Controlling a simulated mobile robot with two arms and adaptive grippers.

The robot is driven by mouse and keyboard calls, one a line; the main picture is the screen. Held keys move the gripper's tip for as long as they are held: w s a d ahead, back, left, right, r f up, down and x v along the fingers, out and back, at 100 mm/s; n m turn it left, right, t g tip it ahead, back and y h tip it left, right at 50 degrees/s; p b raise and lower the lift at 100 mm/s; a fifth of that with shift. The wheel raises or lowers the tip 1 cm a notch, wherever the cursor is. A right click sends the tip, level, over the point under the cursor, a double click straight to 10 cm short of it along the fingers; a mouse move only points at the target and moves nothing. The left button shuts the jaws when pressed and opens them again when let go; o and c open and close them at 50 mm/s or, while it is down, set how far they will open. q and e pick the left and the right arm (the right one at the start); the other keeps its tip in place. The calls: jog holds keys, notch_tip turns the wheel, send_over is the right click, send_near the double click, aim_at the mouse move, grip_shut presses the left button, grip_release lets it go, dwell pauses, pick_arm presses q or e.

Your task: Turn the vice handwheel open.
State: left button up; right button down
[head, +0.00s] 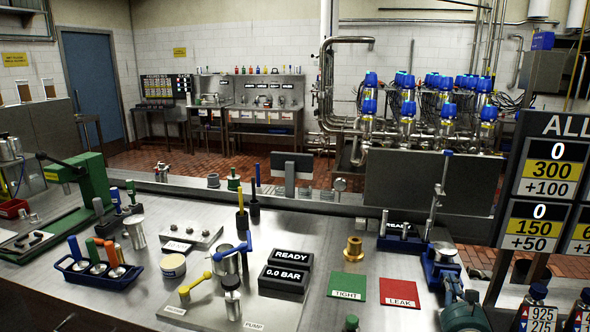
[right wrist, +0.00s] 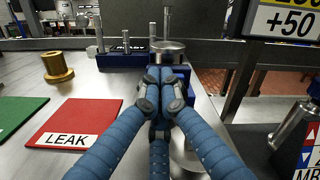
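A blue vice (head: 440,265) stands at the right end of the bench, with a round silver piece (head: 445,250) on top. In the right wrist view the vice (right wrist: 122,62) and the silver disc (right wrist: 168,46) lie just beyond my fingertips. I cannot make out the handwheel for certain; my fingers cover the vice's near side. My right gripper (head: 450,284) comes in from the lower right, close in front of the vice. In the right wrist view its blue fingers (right wrist: 160,78) meet at the tips, with nothing visible between them. My left gripper is not in view.
A brass flanged bushing (head: 353,248), a green TIGHT mat (head: 348,284) and a red LEAK mat (head: 400,290) lie left of the vice. A thin upright post (head: 436,195) rises behind it. A price board (head: 545,180) stands at the right.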

jog(key=shift+a+f, duration=0.15)
jog(key=shift+f, duration=0.05)
jog(key=shift+w+a+r+p, duration=0.15)
jog(key=shift+r+p, duration=0.15)
jog(key=shift+p, duration=0.2)
jog(key=shift+s+a+f+p, duration=0.25)
jog(key=shift+s+a+p, duration=0.2)
jog(key=shift+p, duration=0.2)
jog(key=v, duration=0.1)
jog(key=p+v, duration=0.1)
jog(key=v, duration=0.2)
jog(key=shift+s+d+r+p, duration=0.1)
jog(key=shift+s+d+p, duration=0.15)
jog(key=shift+s+p, duration=0.05)
jog(key=shift+w, duration=0.1)
